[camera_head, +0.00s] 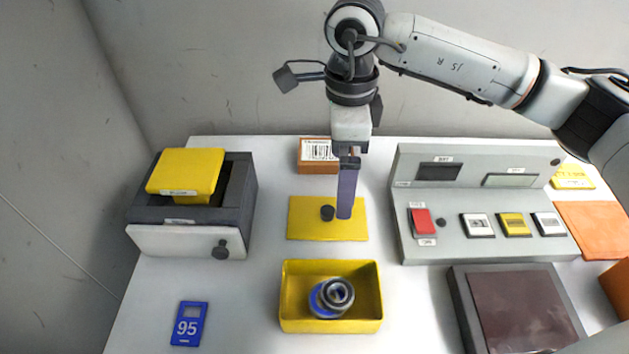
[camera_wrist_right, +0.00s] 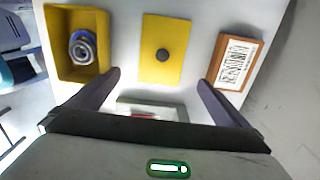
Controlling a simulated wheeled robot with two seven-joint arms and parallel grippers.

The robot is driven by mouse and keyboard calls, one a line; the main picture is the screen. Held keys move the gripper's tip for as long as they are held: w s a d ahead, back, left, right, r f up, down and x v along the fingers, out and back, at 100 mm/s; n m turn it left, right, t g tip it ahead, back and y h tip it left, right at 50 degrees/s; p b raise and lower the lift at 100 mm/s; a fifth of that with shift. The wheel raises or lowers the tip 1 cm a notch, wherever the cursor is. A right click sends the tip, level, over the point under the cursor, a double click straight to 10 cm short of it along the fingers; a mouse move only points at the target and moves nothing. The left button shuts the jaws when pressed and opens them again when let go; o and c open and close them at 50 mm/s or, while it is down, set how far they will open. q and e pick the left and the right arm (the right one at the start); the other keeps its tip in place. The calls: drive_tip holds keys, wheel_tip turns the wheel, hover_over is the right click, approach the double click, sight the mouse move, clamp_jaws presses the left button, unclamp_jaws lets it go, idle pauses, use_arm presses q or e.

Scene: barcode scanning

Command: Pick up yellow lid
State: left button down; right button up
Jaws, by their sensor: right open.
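The yellow lid (camera_head: 302,222) is a flat plate with a dark round knob (camera_head: 327,213), lying on the white table behind the open yellow box (camera_head: 288,318). It also shows in the right wrist view, the lid (camera_wrist_right: 158,30) in the upper middle. My right gripper (camera_head: 347,200) points down over the right part of the lid in the head view, hiding some of it. In the right wrist view the gripper (camera_wrist_right: 160,85) has its fingers spread wide with nothing between them, and the lid lies beyond the fingertips. My left gripper is not in view.
The yellow box holds a blue and grey round part (camera_head: 334,297). A barcoded orange box (camera_head: 316,166) stands behind the lid. A grey control panel (camera_head: 480,230) is on the right, a dark drawer unit (camera_head: 235,215) on the left. A blue 95 tag (camera_head: 188,325) lies front left.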

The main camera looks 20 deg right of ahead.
sight(327, 214)
wheel_tip(327, 214, down, 4)
drive_tip(key=shift+s+r, duration=0.15)
drive_tip(key=shift+r, duration=0.1)
drive_tip(key=shift+f, duration=0.65)
wheel_tip(327, 214, down, 4)
drive_tip(key=shift+d+f+p, duration=0.1)
drive_tip(key=shift+f+p, duration=0.1)
drive_tip(key=shift+p, duration=0.45)
drive_tip(key=shift+w+f, duration=0.25)
drive_tip(key=shift+f, duration=0.2)
drive_tip(key=c, duration=1)
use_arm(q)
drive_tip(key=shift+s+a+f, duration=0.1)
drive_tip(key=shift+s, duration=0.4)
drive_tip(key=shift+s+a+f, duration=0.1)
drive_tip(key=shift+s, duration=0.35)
use_arm(e)
drive_tip(key=shift+c, duration=0.2)
